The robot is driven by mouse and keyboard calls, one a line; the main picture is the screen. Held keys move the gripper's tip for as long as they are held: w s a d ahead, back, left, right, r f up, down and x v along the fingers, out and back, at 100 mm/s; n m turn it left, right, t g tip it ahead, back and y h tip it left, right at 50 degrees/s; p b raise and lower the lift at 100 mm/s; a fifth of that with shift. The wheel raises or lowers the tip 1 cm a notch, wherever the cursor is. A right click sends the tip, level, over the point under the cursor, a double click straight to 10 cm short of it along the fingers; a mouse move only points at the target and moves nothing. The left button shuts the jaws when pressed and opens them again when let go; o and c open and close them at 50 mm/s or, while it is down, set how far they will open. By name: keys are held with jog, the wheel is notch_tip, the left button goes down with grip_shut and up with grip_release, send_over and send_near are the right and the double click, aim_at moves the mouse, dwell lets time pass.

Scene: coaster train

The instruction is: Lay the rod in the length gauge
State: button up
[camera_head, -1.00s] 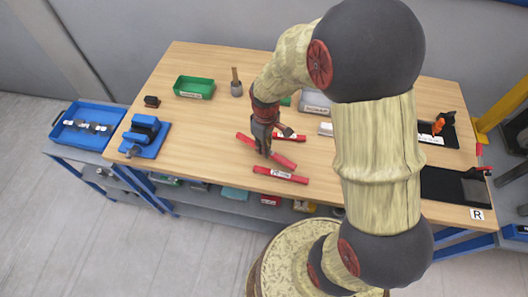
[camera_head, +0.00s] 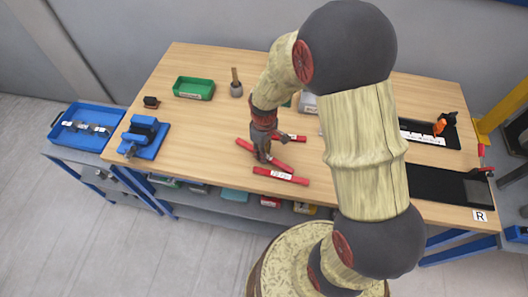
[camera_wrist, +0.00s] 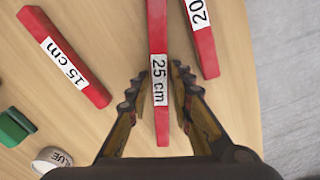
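Several red rods lie on the table. In the wrist view the 25 cm rod (camera_wrist: 158,100) runs lengthwise between my fingertips, with the 15 cm rod (camera_wrist: 65,58) to the left and the 20 cm rod (camera_wrist: 202,42) to the right. My gripper (camera_wrist: 158,75) is open, with a thin gap showing on each side of the 25 cm rod. In the head view my gripper (camera_head: 264,157) points down over the middle rod (camera_head: 280,164), partly covering it. A black tray with a white marked strip (camera_head: 422,138) and an orange part stands at right; I cannot tell whether it is the length gauge.
A green bin (camera_head: 194,88), a grey cup with a brush (camera_head: 236,88) and a blue fixture (camera_head: 145,138) stand at left. A blue tray (camera_head: 72,112) is on a side stand. A dark tray (camera_head: 440,185) is at front right. The table's left middle is clear.

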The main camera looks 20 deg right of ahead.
jog(key=shift+o, duration=1.2)
jog(key=shift+r, duration=0.15)
